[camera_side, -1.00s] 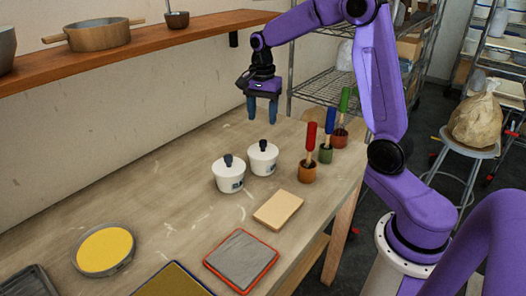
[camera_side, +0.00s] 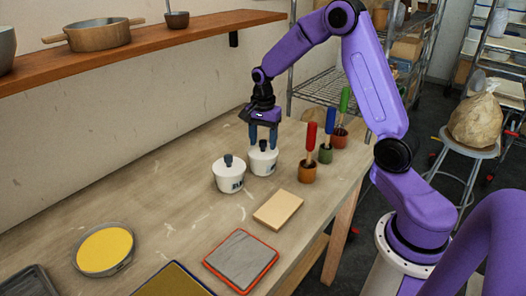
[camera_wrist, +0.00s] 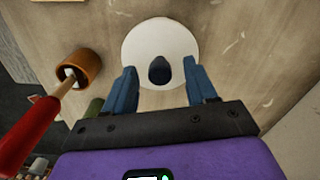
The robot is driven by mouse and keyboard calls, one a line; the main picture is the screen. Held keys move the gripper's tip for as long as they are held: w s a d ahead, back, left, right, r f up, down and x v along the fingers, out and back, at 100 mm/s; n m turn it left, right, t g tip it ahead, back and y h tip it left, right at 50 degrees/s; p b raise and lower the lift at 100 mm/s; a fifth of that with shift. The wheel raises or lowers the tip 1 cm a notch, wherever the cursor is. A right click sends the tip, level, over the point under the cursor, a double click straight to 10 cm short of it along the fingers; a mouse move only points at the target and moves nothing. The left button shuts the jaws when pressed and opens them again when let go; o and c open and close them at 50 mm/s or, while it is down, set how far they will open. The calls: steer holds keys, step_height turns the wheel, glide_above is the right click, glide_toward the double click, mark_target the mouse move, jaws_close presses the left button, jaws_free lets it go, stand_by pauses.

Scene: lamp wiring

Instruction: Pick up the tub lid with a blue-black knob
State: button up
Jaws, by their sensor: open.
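Two white tubs stand side by side on the table, each with a white lid and a blue-black knob. My gripper (camera_side: 263,140) is over the farther right tub (camera_side: 263,162), fingers pointing down. In the wrist view my open gripper (camera_wrist: 162,88) has one blue finger on each side of the dark knob (camera_wrist: 159,70) on the round white lid (camera_wrist: 150,45). The fingers look apart from the knob. The nearer left tub (camera_side: 228,177) shows its own knob (camera_side: 228,160) and is clear of my gripper.
To the right stand small pots with a red-handled tool (camera_side: 311,140), a blue-handled tool (camera_side: 330,122) and a green-handled tool (camera_side: 344,100). A tan block (camera_side: 278,210) lies in front. A yellow-filled round dish (camera_side: 104,249) and a red-edged grey slab (camera_side: 241,260) lie nearer.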

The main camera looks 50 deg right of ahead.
jaws_close()
